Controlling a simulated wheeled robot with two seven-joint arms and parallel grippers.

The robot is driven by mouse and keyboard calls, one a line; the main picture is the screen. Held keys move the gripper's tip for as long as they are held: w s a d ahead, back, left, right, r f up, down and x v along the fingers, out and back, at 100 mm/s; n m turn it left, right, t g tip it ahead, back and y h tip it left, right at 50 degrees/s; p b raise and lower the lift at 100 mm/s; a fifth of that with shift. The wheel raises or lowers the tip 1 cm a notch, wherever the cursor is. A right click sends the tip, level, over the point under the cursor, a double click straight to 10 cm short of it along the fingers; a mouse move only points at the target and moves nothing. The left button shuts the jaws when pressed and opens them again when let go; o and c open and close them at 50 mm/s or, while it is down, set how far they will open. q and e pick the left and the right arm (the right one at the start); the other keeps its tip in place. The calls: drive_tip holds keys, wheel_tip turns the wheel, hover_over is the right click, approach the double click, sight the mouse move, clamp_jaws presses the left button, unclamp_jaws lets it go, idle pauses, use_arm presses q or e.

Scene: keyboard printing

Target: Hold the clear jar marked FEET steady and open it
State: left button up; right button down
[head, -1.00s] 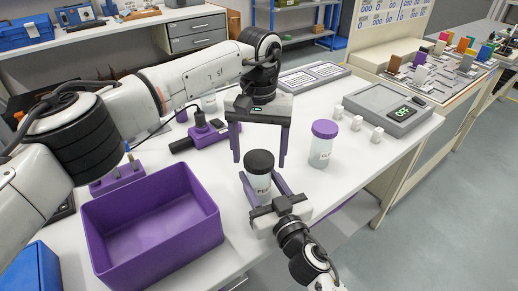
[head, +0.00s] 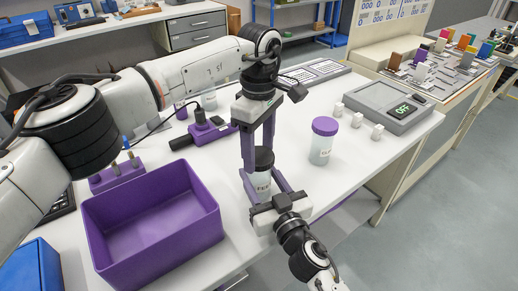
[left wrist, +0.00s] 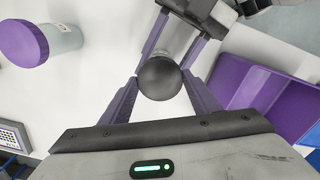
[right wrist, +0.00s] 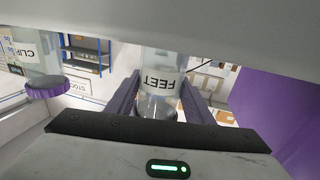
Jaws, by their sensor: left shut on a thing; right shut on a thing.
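The clear jar marked FEET (head: 262,182) stands upright on the white table with its black lid (head: 264,157) on. My left gripper (head: 258,152) comes from above and is shut on the black lid; the left wrist view shows the round lid (left wrist: 159,78) between its purple fingers. My right gripper (head: 265,187) is shut on the jar's body from the front, low down. The right wrist view shows the FEET label (right wrist: 160,82), upside down, between its fingers.
A second clear jar with a purple lid (head: 324,127) stands to the right. A purple bin (head: 150,245) stands at the left front. A grey scale reading OFF (head: 385,106) and several small white blocks lie at the back right. A purple device (head: 203,131) lies behind.

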use_arm(q)
drive_tip(key=n, duration=0.6)
drive_tip(key=shift+n, duration=0.3)
drive_tip(key=n, duration=1.2)
drive_tip(key=shift+r+n, duration=0.1)
drive_tip(key=shift+n, duration=0.3)
drive_tip(key=n, duration=1.2)
drive_tip(key=shift+n, duration=0.4)
drive_tip(key=n, duration=0.8)
drive_tip(key=shift+r, duration=0.15)
